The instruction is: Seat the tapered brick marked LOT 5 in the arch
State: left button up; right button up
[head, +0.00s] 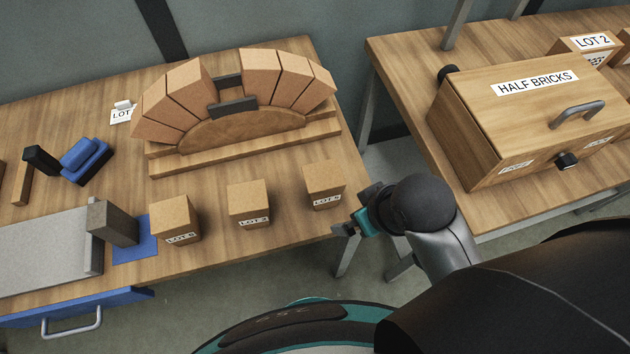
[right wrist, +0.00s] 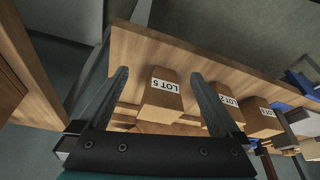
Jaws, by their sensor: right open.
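The tapered brick marked LOT 5 (right wrist: 161,93) stands upright on the table, between my right fingers' lines in the right wrist view. In the head view it appears to be the rightmost brick (head: 324,184) of a front row of three. My right gripper (head: 355,211) is open and empty just right of it, apart from it. The arch (head: 289,77) of tan bricks stands on a curved wooden former (head: 240,131) behind the row. A gap shows at its crown, with dark grey plates (head: 232,107) across front and back. My left gripper is not in view.
Two similar bricks, a middle one (head: 248,203) and a left one (head: 175,218), stand left of LOT 5. A grey block (head: 111,222) and blue tool (head: 84,160) lie farther left. A HALF BRICKS box (head: 470,122) is on the right table, across a floor gap.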

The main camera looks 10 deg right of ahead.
jog(key=w+a+r+n+y, duration=0.2)
jog(key=w+a+r+n, duration=0.2)
jog(key=w+a+n, duration=0.15)
jog(key=n+g, duration=0.4)
jog(key=n, duration=0.5)
send_near(320, 175)
jog(key=b+x, duration=0.2)
jog(key=x, duration=0.7)
jog(key=b+x, duration=0.1)
jog(key=x, duration=0.3)
jog(key=shift+d+f, duration=0.3)
jog(key=shift+r, duration=0.1)
jog(key=c, duration=1.5)
jog(key=shift+c, duration=0.3)
jog(key=shift+r, duration=0.1)
